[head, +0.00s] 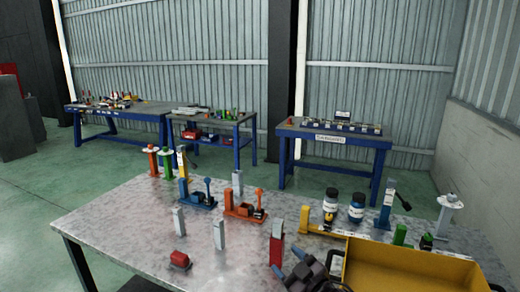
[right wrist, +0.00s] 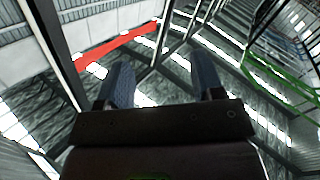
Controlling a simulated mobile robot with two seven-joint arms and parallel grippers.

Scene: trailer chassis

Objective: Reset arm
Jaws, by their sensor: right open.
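My right gripper (head: 312,268) is at the bottom of the head view, at the near side of the metal-topped table (head: 120,235). In the right wrist view its two blue fingers stand apart, and the gripper (right wrist: 164,80) is open with nothing between them. A red and grey upright part (head: 277,248) stands just left of the gripper in the head view. A yellow tray (head: 410,265) lies just to its right. I cannot tell whether the gripper touches either. My left gripper is not in view.
Blue workbenches (head: 335,140) stand behind. The table's left front is mostly bare.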

